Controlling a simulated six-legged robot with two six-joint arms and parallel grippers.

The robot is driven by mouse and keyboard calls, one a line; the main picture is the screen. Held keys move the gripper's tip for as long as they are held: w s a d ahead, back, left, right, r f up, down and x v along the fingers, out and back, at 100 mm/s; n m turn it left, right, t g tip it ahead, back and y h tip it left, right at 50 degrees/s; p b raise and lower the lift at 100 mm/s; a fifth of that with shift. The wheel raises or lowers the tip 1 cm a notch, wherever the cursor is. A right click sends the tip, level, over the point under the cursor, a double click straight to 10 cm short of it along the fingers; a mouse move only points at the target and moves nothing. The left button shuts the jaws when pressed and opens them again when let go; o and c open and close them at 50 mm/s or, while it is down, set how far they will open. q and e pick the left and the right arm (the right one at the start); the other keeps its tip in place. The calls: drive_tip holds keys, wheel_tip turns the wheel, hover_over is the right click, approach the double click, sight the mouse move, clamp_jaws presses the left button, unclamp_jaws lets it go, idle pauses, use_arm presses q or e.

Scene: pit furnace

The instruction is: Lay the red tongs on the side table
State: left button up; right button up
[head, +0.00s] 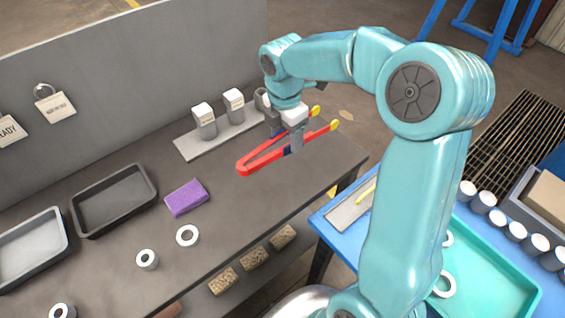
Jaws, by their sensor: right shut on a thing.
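The red tongs (258,157) have a V shape, with yellow tips and a dark blue patch where they are gripped. They are over the right end of the dark grey bench (235,220); I cannot tell if they touch its top. My right gripper (291,143) points down and is shut on the tongs near the middle of their length. A blue table (322,222) stands at the lower right, partly hidden behind my right arm. I cannot tell for sure which surface is the side table. My left gripper is not in view.
Two grey, white-topped blocks stand on a light plate (188,147) behind the tongs. A purple sponge (186,197), white rings (187,236) and dark trays (115,200) lie on the bench. The blue table holds a teal tray (490,275), a grey plate (350,212) and several white-topped cylinders (482,202).

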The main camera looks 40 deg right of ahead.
hover_over(286, 171)
wheel_tip(286, 171, down, 6)
drive_tip(key=shift+s+r, duration=0.1)
drive_tip(key=shift+r, duration=0.1)
wheel_tip(286, 171, down, 5)
drive_tip(key=shift+a+r, duration=0.1)
drive_tip(key=shift+f+b, duration=0.2)
drive_tip(key=shift+b, duration=0.1)
drive_tip(key=o, duration=0.6)
